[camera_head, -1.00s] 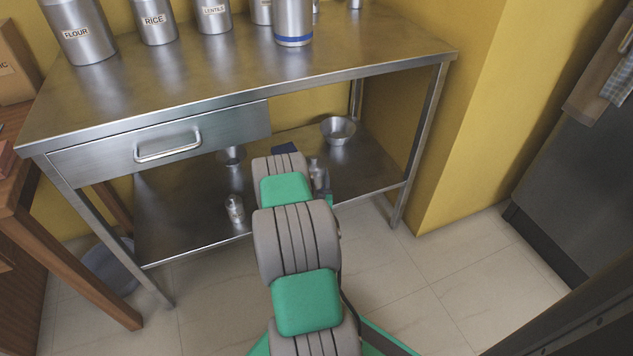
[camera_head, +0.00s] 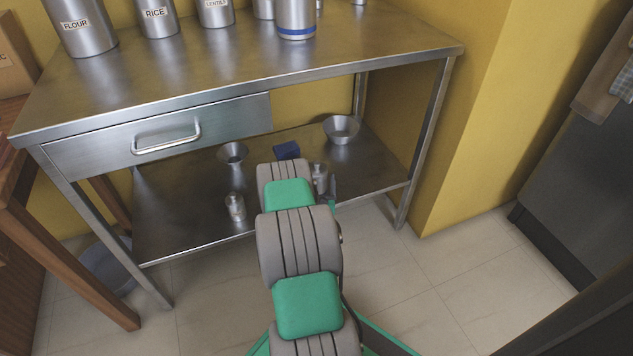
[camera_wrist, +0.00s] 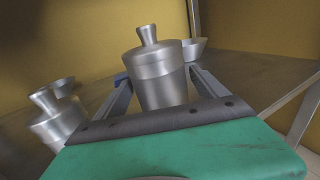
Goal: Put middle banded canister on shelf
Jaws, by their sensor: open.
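A steel canister with a knobbed lid (camera_wrist: 160,80) stands upright between the fingers of my gripper (camera_wrist: 158,84) in the wrist view. The fingers are open on either side of it; contact is not clear. In the head view this seems to be the small canister (camera_head: 320,176) on the lower shelf (camera_head: 185,230), beside my arm, which hides most of the gripper. A similar canister (camera_head: 235,207) stands left, near the shelf's front edge; it also shows in the wrist view (camera_wrist: 55,122). A larger canister with a blue band (camera_head: 296,18) stands on the tabletop (camera_head: 230,75).
On the lower shelf are a steel bowl (camera_head: 341,129), another bowl (camera_head: 233,153) and a dark blue object (camera_head: 287,150). Labelled canisters (camera_head: 80,25) line the tabletop's back. A table leg (camera_head: 425,145) stands right of my arm. A drawer (camera_head: 160,138) hangs under the top.

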